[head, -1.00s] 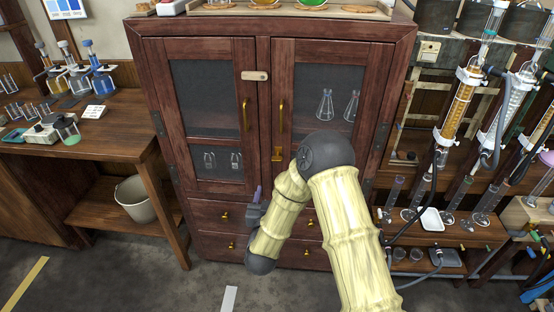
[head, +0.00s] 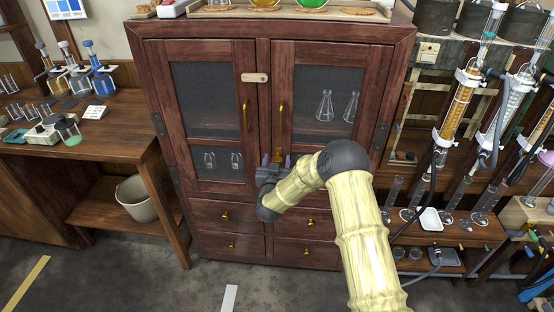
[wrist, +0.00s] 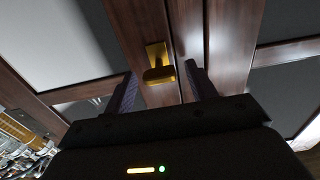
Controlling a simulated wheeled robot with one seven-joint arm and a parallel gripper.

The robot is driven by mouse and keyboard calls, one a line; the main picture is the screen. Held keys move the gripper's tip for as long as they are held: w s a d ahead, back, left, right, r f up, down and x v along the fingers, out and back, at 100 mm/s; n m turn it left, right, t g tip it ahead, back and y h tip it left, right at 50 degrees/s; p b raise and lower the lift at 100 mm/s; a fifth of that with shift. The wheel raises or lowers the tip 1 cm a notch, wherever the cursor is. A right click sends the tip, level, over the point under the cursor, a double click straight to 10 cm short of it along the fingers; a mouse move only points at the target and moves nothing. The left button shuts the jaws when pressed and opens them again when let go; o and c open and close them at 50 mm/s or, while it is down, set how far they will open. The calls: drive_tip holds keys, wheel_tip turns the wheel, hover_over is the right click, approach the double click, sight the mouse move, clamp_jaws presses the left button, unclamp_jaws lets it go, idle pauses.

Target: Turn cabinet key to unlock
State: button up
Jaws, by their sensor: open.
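The wooden cabinet (head: 270,195) has two glazed doors, both closed. A brass key in its lock plate (head: 278,155) sits low on the right door's inner edge. In the wrist view the brass key (wrist: 158,73) lies ahead of and between the two finger tips, nearer the left one. My gripper (head: 276,159) is open, with purple-grey fingers on either side of the key in the head view. In the wrist view the open gripper (wrist: 160,78) holds nothing. I cannot tell whether either finger touches the key.
Brass door handles (head: 281,117) stand above the lock. A tan latch tag (head: 255,77) spans the door gap. Drawers with brass knobs (head: 311,222) lie below. A wooden bench (head: 90,150) stands left, and glassware racks (head: 465,95) stand right. Flasks (head: 325,106) show behind the glass.

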drive_tip(key=shift+w, duration=0.5)
drive_tip(key=c, duration=1)
